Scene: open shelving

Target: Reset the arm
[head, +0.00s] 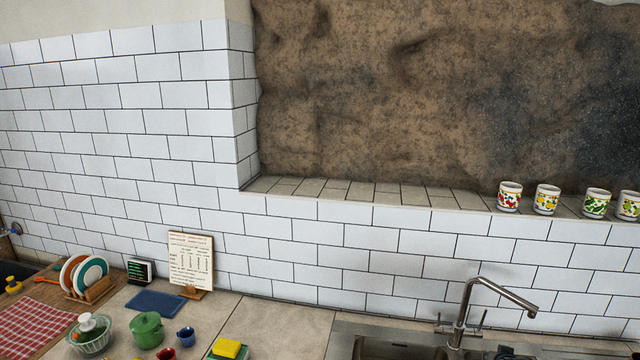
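Neither of my arms and neither gripper shows in the head view. The view looks over a kitchen counter (270,325) against a white tiled wall (150,130). Nothing in the picture shows how my arms are posed or whether the grippers hold anything.
A sink (400,345) with a metal faucet (463,305) is at lower right. Several patterned cups (546,199) stand on the tiled ledge (370,193). A plate rack (97,290), green pot (147,330), glass bowl (90,340) and upright board (191,260) crowd the left counter.

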